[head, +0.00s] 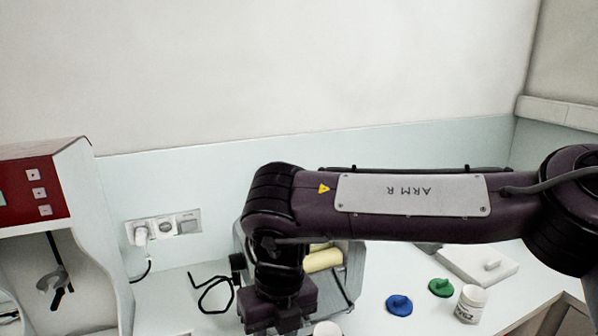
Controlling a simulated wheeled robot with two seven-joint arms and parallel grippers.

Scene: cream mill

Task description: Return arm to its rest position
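My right arm (415,208), marked ARM R, reaches in from the right across the picture. It bends down at its dark elbow on the left, and its lower part (278,300) runs off the bottom edge. The fingers of my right gripper are below the frame, so I cannot see whether they hold anything. The arm hangs in front of a grey metal machine (348,275) with a cream roller (322,260) and covers much of it. My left arm and gripper are not in view.
A white jar (470,304) stands at the lower right near a green lid (441,287) and a blue lid (399,305). A white slab (476,263) lies behind them. A red-and-white device (70,240) stands at left. A wooden box (555,318) is at the lower right.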

